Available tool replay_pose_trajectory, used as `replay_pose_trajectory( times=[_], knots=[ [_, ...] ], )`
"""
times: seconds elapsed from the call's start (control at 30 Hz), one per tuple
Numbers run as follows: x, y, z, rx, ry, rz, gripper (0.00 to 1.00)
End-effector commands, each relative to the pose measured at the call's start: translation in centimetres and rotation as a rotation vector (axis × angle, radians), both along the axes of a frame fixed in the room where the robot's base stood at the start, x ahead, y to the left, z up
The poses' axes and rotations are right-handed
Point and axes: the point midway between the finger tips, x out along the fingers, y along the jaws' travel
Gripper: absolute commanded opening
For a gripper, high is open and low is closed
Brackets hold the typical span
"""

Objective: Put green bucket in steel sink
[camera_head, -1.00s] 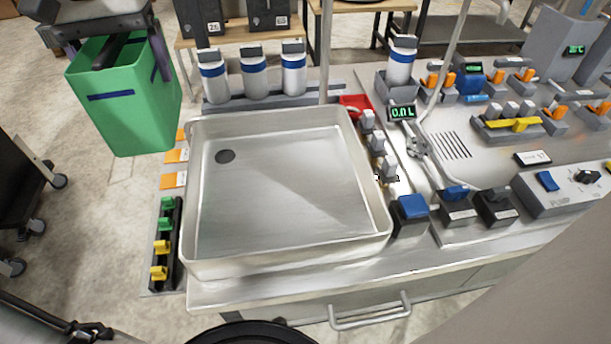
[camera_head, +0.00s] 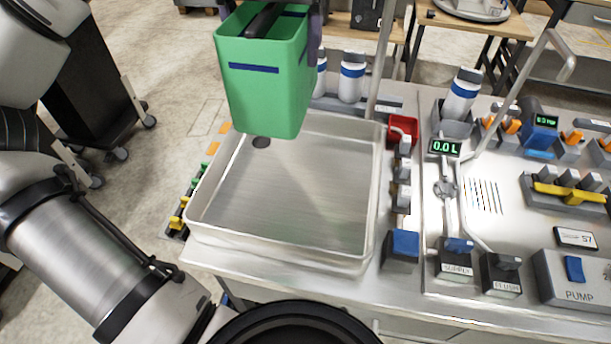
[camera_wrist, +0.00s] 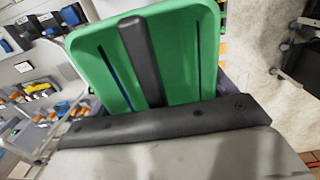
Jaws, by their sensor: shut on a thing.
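The green bucket (camera_head: 262,85) hangs upright in my gripper (camera_head: 268,18), in the upper middle of the head view. It has a dark blue stripe on its side. The exact height gap cannot be told.
White bottles with blue bands (camera_head: 352,82) stand behind the sink. A display (camera_head: 445,148), pipes and a pump box (camera_head: 580,282) lie further right. A dark cart (camera_head: 95,80) stands at left.

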Motion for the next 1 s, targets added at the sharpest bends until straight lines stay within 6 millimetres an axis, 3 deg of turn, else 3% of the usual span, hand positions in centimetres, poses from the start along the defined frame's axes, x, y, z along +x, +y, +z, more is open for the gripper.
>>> replay_pose_trajectory(
  times=[0.17,0.6,1.0],
  knots=[
    [-0.1,0.0,-3.1,-0.005,0.005,-0.005,0.56],
    [-0.1,0.0,-13.4,-0.004,0.003,-0.003,0.56],
    [-0.1,0.0,-17.4,-0.002,0.003,0.0,0.56]
  ],
)
